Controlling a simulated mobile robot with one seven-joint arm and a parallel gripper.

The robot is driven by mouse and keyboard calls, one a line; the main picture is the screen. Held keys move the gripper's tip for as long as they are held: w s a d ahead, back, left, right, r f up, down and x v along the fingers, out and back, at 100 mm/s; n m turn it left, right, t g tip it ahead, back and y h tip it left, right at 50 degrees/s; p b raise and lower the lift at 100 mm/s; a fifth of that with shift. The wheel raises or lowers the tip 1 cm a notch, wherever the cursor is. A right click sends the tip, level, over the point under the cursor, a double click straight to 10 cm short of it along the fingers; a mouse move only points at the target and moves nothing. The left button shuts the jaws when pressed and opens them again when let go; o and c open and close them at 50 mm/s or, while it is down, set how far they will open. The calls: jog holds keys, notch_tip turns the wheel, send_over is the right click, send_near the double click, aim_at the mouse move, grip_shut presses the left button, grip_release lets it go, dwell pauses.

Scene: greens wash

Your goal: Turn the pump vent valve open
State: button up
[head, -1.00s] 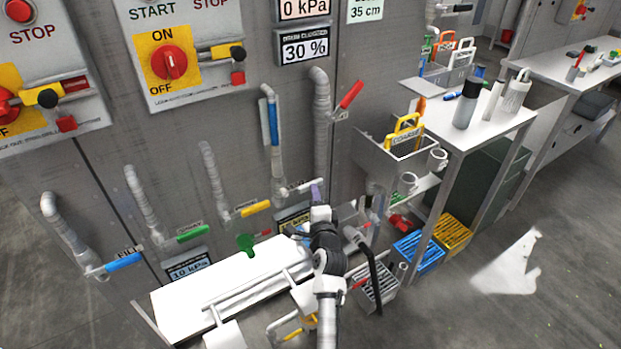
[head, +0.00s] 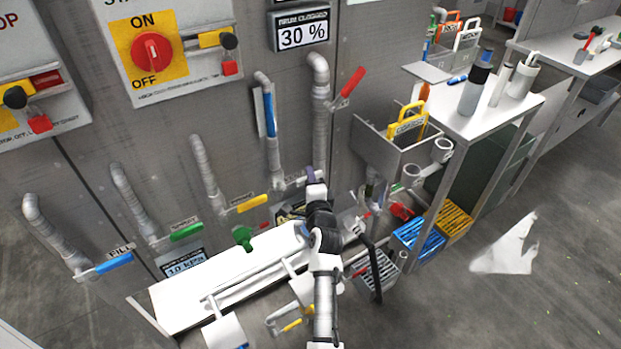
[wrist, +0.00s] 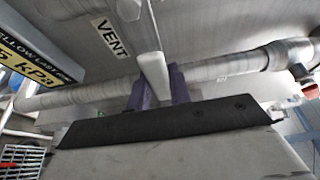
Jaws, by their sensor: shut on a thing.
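The pump vent valve has a pale handle (wrist: 154,72) below the VENT label (wrist: 110,37) in the wrist view. My gripper (wrist: 158,88) has its two purple fingers on either side of this handle and is shut on it. The handle appears to cross the grey pipe (wrist: 235,66) behind it. In the head view my gripper (head: 311,180) is low at the wall, beside the vent label (head: 290,183). My wrist and fingers hide the handle there.
A white ledge (head: 182,303) lies to the left, with blue FILL (head: 114,263), green (head: 187,232) and yellow (head: 252,204) handles above it. A red-handled pipe (head: 320,110) rises above my gripper. A grey bin (head: 372,142) and side table (head: 528,105) stand right.

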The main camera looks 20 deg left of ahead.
aim_at(275, 155)
grip_shut()
